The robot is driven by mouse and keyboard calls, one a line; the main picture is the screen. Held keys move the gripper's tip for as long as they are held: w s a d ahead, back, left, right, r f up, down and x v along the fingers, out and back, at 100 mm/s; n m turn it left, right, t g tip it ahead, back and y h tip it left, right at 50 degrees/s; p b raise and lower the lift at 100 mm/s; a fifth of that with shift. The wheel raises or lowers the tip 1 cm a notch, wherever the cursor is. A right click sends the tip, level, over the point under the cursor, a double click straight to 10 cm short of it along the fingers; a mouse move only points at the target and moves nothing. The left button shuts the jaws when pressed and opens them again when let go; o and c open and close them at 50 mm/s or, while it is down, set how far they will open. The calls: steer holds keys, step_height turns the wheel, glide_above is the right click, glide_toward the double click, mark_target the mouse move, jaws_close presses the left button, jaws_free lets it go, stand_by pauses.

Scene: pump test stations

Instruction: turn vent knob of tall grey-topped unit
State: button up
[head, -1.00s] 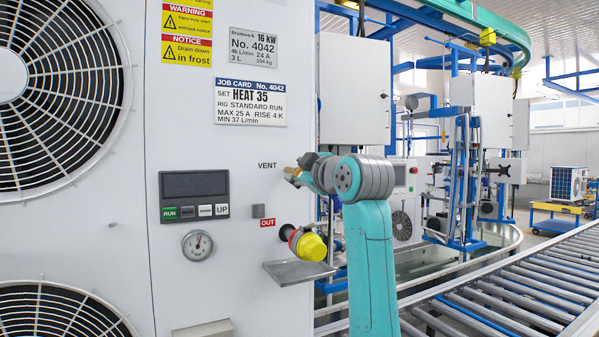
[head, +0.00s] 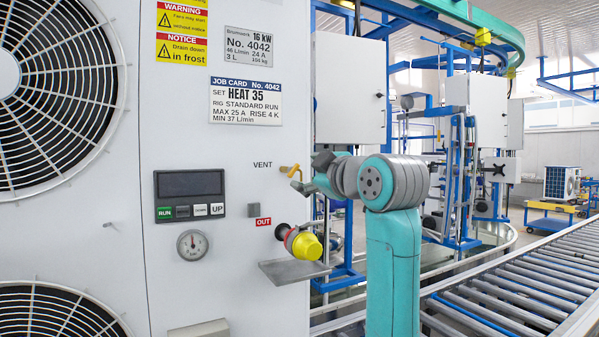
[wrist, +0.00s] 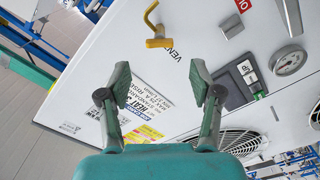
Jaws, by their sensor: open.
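The vent knob is a small brass-yellow bent handle (head: 291,170) beside the word VENT on the white unit (head: 255,145). The unit's top is out of the head view. In the wrist view the knob (wrist: 157,38) is upper middle, its bent rod pointing toward the picture's top. My gripper (head: 307,174) is open and empty, just right of the knob in the head view. In the wrist view its two fingers (wrist: 160,78) are spread, with the knob beyond their tips. A gap shows between the knob and the fingers.
Below the knob are a red-and-yellow fitting (head: 300,241) and a grey shelf (head: 295,271) that juts out. A display panel (head: 190,194) and a round gauge (head: 192,244) are to the left. A roller conveyor (head: 510,285) runs at the right.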

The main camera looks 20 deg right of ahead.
steer(key=s, duration=0.2)
steer(key=s+d, duration=0.1)
steer(key=s, duration=0.2)
stand_by(0.4)
